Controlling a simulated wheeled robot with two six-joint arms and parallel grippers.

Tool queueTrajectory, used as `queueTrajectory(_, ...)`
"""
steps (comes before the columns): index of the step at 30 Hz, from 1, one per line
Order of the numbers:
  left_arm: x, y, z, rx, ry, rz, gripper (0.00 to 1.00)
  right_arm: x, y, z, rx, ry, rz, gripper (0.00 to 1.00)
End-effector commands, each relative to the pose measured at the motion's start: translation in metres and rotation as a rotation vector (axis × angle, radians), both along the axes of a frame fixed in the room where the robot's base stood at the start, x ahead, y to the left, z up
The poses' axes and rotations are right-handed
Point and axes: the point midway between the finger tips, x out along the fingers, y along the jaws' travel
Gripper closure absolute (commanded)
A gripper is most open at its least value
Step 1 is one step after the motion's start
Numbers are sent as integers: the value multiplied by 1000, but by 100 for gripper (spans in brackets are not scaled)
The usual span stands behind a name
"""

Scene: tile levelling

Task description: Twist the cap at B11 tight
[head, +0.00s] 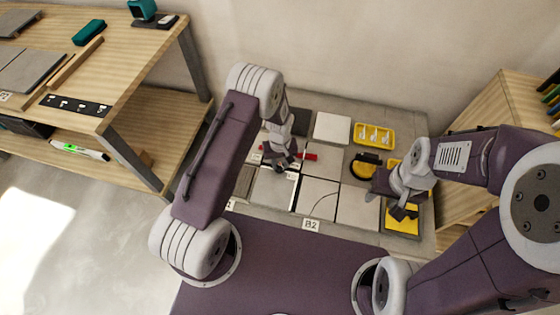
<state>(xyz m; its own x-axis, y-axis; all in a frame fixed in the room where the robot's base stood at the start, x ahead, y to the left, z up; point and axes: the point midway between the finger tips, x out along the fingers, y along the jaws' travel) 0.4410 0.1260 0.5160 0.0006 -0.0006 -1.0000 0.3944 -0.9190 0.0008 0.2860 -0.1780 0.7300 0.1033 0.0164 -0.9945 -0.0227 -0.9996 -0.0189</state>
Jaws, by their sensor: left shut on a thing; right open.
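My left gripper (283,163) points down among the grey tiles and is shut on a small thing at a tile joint. The fingers mostly hide it; I take it to be the cap at B11. A red piece (310,156) shows just right of the fingers. I cannot read a B11 label; a small white label (292,176) lies just below the gripper. My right gripper (388,203) is open and empty over the right end of the tiled area, near a yellow tray (401,222).
A label B2 (311,225) lies at the front tile edge. A yellow tray with white pieces (373,134) and a black-and-yellow tool (364,165) are at the back right. A wooden bench (150,67) stands left, a wooden shelf (490,105) right.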

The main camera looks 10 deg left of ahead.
Motion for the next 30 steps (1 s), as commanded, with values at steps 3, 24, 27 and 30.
queueTrajectory(3,-1,0,1,1,3,-110,100,0,0,7,0,0,0,56)
queueTrajectory(24,-2,1,0,0,4,-774,100,0,0,28,0,0,0,56)
queueTrajectory(27,-1,1,0,-1,3,-869,100,0,0,31,0,0,0,56)
queueTrajectory(30,-1,1,0,-1,4,-964,100,0,0,33,0,0,0,56)
